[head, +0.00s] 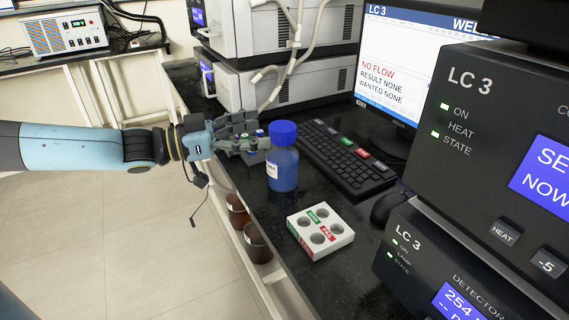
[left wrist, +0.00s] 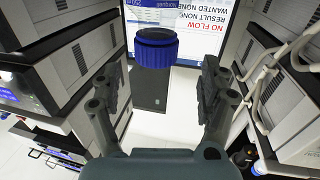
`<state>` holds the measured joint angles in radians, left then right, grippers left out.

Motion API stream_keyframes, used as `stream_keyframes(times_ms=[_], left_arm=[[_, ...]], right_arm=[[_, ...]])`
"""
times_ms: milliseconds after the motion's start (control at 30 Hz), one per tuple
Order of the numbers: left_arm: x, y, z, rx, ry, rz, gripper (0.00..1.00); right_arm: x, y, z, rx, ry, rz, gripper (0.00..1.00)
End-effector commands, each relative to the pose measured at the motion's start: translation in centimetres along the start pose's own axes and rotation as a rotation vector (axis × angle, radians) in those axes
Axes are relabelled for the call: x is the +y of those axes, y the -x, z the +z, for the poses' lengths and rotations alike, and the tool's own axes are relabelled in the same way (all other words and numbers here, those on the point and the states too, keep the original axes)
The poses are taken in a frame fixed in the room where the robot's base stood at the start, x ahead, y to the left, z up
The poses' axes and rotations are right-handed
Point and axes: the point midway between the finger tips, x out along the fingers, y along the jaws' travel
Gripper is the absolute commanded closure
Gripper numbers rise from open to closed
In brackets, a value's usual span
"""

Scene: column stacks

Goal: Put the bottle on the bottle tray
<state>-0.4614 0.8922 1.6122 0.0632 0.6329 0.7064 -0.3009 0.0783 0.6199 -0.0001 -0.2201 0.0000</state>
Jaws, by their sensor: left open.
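The bottle (head: 283,172) stands upright on the dark bench, with a ribbed blue cap, blue contents and a white label. Its blue cap also shows between and beyond the fingers in the left wrist view (left wrist: 155,48). My left gripper (head: 254,137) is open, just left of the bottle at about cap height. Its spread fingers also show in the left wrist view (left wrist: 161,82), with nothing held. In the head view the fingers are close to the bottle; contact cannot be told. I cannot make out a bottle tray. My right gripper is not in view.
A white four-hole block (head: 320,231) with green and red labels sits in front of the bottle. A keyboard (head: 345,160) and mouse (head: 386,207) lie to the right. Instrument stacks (head: 500,150) flank the bench.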

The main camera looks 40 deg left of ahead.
Motion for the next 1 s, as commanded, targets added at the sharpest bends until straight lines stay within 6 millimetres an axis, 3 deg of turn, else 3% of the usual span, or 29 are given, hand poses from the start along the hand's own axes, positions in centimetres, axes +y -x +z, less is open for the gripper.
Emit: stream_keyframes(times_ms=[400, 700, 1000], left_arm=[[0.6, -5.2, 0.3, 0.002, -0.002, -0.002, 0.22], [0.6, -5.9, -0.1, -0.001, -0.001, -0.002, 0.22], [0.6, -5.9, 0.0, -0.001, -0.001, -0.002, 0.59]], right_arm=[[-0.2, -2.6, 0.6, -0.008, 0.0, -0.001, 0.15], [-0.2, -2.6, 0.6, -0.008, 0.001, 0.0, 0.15], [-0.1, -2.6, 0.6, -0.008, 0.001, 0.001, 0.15]])
